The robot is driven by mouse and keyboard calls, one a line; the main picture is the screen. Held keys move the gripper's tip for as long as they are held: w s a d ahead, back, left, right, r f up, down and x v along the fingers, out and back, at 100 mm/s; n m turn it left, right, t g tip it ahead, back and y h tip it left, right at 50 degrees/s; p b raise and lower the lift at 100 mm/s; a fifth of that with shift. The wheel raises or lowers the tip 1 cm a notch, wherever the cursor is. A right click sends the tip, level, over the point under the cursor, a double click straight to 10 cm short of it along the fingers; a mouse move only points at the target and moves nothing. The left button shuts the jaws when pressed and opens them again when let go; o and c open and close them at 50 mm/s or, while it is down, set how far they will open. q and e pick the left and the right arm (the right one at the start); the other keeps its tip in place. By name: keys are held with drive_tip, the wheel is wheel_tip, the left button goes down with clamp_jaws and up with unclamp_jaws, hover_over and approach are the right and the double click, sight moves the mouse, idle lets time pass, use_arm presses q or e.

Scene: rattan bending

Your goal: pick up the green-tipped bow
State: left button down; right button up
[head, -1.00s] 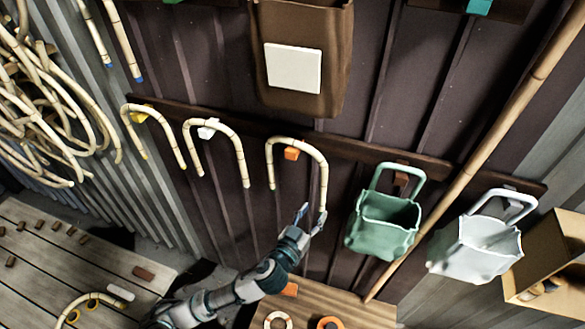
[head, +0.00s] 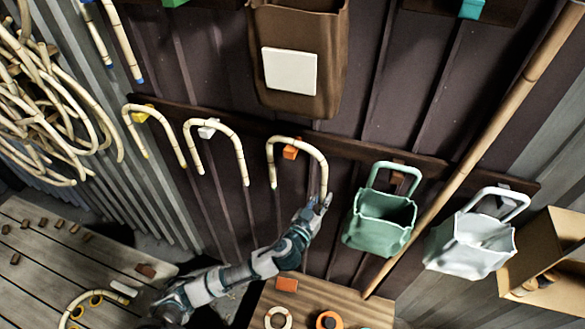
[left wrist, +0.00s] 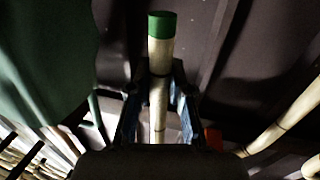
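The bow (head: 302,146) is a pale bamboo arch hanging over an orange peg (head: 290,152) on the wall rail. My left gripper (head: 320,202) is at the lower end of its right leg. In the left wrist view, the green tip (left wrist: 162,25) is at the top and the bow's leg (left wrist: 158,105) runs between the two fingers of my left gripper (left wrist: 159,75). The fingers look open around the leg, with narrow gaps beside it; any contact is hard to see. My right gripper is not in view.
A green tote (head: 380,220) hangs close to the right of my left gripper, with a white tote (head: 470,243) beyond. Two more bows (head: 152,124) (head: 215,132) hang to the left. A long pole (head: 480,155) leans at right. A wooden table (head: 340,297) stands below.

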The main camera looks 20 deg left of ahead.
use_arm(q)
drive_tip(key=shift+a, duration=0.15)
drive_tip(key=s+a+r+p, duration=0.1)
drive_tip(key=s+r+p, duration=0.1)
drive_tip(key=s, duration=0.6)
drive_tip(key=s+a+r+p, duration=0.2)
drive_tip(key=s+r, duration=0.1)
drive_tip(key=s, duration=0.4)
drive_tip(key=shift+s+p, duration=0.35)
drive_tip(key=shift+p, duration=0.05)
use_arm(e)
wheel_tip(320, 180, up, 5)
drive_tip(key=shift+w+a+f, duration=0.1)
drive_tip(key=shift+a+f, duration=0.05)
use_arm(q)
drive_tip(key=shift+a, duration=0.1)
